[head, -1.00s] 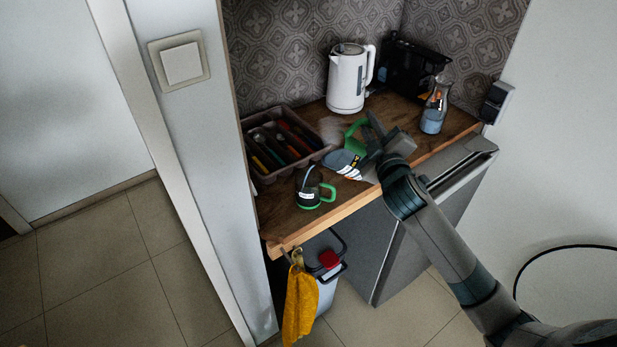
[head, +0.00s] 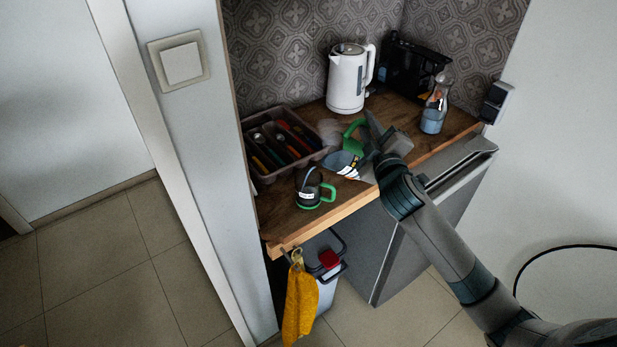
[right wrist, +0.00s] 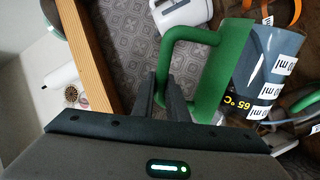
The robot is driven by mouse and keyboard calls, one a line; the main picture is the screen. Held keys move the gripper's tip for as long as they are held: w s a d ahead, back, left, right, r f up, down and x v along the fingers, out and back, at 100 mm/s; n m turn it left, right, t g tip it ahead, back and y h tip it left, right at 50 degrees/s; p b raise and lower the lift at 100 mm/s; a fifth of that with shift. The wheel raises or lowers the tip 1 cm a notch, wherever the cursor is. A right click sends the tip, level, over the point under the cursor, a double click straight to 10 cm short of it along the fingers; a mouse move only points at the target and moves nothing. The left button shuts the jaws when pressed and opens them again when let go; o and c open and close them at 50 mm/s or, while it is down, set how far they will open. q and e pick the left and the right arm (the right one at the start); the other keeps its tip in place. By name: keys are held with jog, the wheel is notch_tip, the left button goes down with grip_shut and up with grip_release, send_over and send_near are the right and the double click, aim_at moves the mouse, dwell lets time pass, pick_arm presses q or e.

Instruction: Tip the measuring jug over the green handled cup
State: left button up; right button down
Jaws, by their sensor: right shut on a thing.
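The measuring jug (head: 340,161) is grey with white label marks and a green handle. It is held tilted, its body just behind and right of the cup in the head view. In the right wrist view the jug (right wrist: 268,62) shows its printed scale and green handle. My right gripper (head: 371,148) is shut on that handle; its fingers (right wrist: 163,98) are around the handle's bar. The green handled cup (head: 308,188) is dark with a white label and stands upright near the counter's front edge. I cannot tell whether anything flows. My left gripper is not in view.
A cutlery tray (head: 262,176) lies left of the jug. A white kettle (head: 346,80), a black appliance (head: 403,68) and a glass carafe (head: 433,118) stand behind. A yellow cloth (head: 300,305) hangs below the wooden counter (head: 335,203), beside a bin.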

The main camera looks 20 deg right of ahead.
jog(key=shift+a+r+n, duration=0.15)
jog(key=shift+a+n, duration=0.45)
jog(key=shift+a, duration=0.05)
dwell(1.9)
jog(key=shift+s+d+f+m, duration=0.1)
jog(key=shift+d+f+m, duration=0.1)
jog(key=shift+d+m, duration=1.1)
